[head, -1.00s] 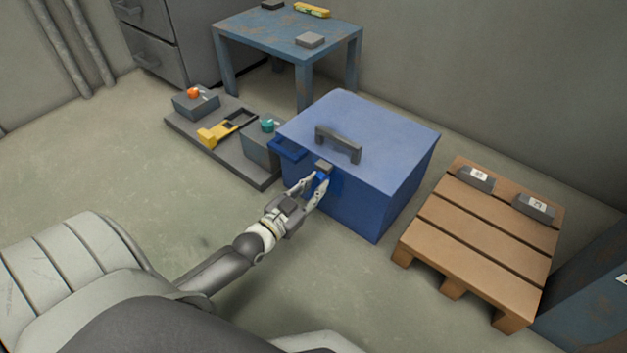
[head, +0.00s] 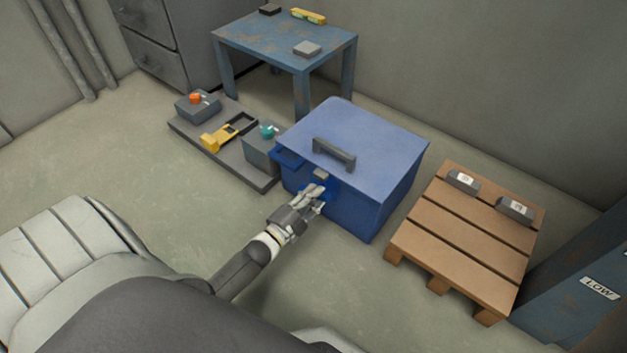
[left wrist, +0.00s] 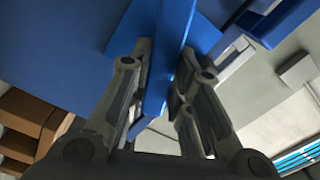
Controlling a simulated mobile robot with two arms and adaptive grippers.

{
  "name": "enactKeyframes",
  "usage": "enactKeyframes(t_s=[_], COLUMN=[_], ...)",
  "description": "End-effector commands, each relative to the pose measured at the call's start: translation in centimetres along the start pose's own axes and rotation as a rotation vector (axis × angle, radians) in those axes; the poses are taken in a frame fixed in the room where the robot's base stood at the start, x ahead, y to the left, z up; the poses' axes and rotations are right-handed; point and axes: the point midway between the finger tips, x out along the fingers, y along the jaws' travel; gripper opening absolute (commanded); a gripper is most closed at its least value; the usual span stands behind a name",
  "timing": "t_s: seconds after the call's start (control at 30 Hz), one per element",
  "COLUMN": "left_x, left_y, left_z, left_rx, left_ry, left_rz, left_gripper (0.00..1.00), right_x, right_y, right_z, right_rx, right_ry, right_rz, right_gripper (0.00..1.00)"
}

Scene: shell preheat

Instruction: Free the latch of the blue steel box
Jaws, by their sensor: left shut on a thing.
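The blue steel box (head: 372,142) stands on the floor with its lid down and a dark grey handle (head: 334,154) on top. A small grey catch piece (head: 321,174) sits at the lid's front edge. My left gripper (head: 318,193) is at the box's front face just below that piece. In the left wrist view my left gripper (left wrist: 165,65) is shut on a flat blue bar, the latch (left wrist: 168,50), with a finger on each side. In the head view the fingers hide most of the latch. My right gripper is not in view.
A grey platform (head: 215,155) with a yellow tool (head: 216,138) lies left of the box. A wooden pallet (head: 450,245) with two grey blocks lies to the right. A worn blue table (head: 285,38) stands behind. The floor in front is clear.

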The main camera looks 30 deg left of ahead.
Motion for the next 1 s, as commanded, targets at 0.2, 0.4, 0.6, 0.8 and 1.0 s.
enactKeyframes(t_s=[0.2,0.4,0.6,0.8,1.0], left_x=[0.01,-0.02,-0.03,-0.02,-0.02], left_y=[0.29,0.49,0.58,0.62,0.62], left_z=[-0.07,0.02,0.06,0.06,0.09], left_rx=[0.184,0.314,0.395,0.434,0.443], left_ry=[0.0,0.0,0.0,0.0,0.0], left_rz=[0.001,0.002,0.002,0.002,0.002], left_gripper=[0.0,0.0,0.0,0.0,0.0], right_x=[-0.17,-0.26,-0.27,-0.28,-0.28], right_y=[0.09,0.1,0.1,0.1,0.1], right_z=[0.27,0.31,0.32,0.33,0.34], right_rx=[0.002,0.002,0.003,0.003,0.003], right_ry=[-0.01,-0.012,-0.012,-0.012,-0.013], right_rz=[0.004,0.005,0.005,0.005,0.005], right_gripper=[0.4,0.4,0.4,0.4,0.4])
